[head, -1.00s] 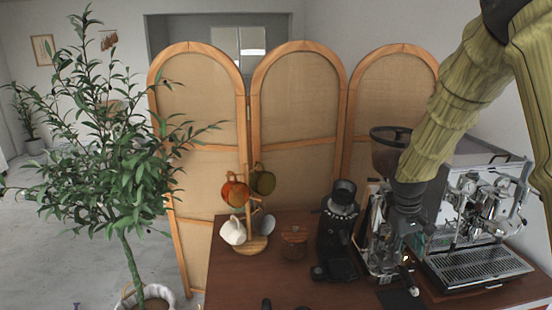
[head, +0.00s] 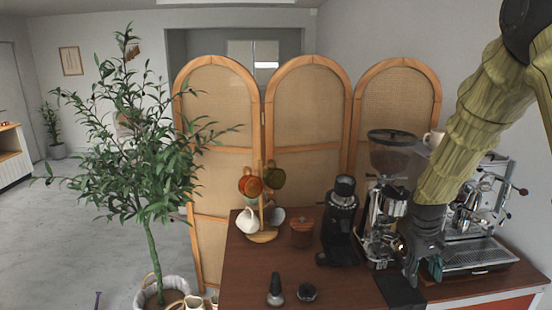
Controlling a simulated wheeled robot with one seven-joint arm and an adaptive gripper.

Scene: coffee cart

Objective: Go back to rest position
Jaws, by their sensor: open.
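My arm comes down from the top right of the head view, in a yellow-green ribbed sleeve. My dark gripper (head: 423,270) points down at its end, in front of the coffee machine (head: 481,256) and right of the grinder with a hopper (head: 388,160). Its fingers look apart. A small teal patch shows by the fingers; I cannot tell what it is. My gripper and arm hide part of the coffee machine.
The brown cart top (head: 250,285) holds a smaller black grinder (head: 341,220), a wooden-lidded jar (head: 302,233), a mug tree (head: 263,236) with several mugs and two small dark tools. A folding screen (head: 307,110) stands behind. A potted plant (head: 150,240) stands left; open floor lies beyond.

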